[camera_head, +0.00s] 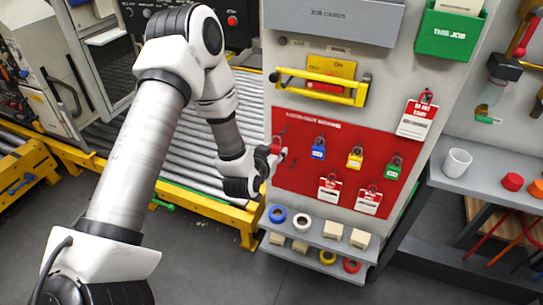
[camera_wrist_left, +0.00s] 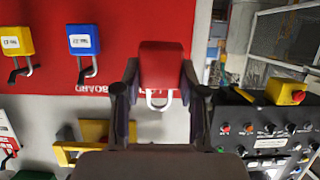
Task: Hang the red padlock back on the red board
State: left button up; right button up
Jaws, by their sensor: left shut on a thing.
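The red padlock (camera_wrist_left: 162,62) is between the fingers of my left gripper (camera_wrist_left: 160,74), which is shut on it. In the wrist view, its pale shackle points down the picture, the same way as the shackles of the hanging padlocks. In the head view, my left gripper (camera_head: 279,156) is at the left edge of the red board (camera_head: 300,191), with a bit of the red padlock (camera_head: 276,146) showing. The board also fills the upper left of the wrist view (camera_wrist_left: 120,30). I cannot tell whether the padlock touches the board. My right gripper is not in view.
On the board hang a blue padlock (camera_head: 318,152), a yellow padlock (camera_head: 355,161), a green padlock (camera_head: 393,171) and white-and-red tags (camera_head: 330,189). A yellow handled device (camera_head: 322,85) is above. A shelf with tape rolls (camera_head: 278,214) is below. A roller conveyor (camera_head: 180,160) lies left.

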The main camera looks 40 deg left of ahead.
pick_arm(q)
jog(key=shift+w+r+b+x, duration=0.1)
jog(key=shift+r+b+x, duration=0.1)
jog(key=shift+x, duration=0.65)
jog(key=shift+w+r+b+x, duration=0.1)
jog(key=shift+r+b+x, duration=0.05)
jog(key=shift+x, duration=0.65)
jog(key=shift+r+b+x, duration=0.15)
jog(key=shift+r+x, duration=0.05)
jog(key=shift+x, duration=0.65)
jog(key=shift+w+a+f+b, duration=0.2)
jog(key=shift+w+f+b, duration=0.3)
jog(key=shift+w+f, duration=0.15)
jog(key=o, duration=1.3)
jog(key=v, duration=1.2)
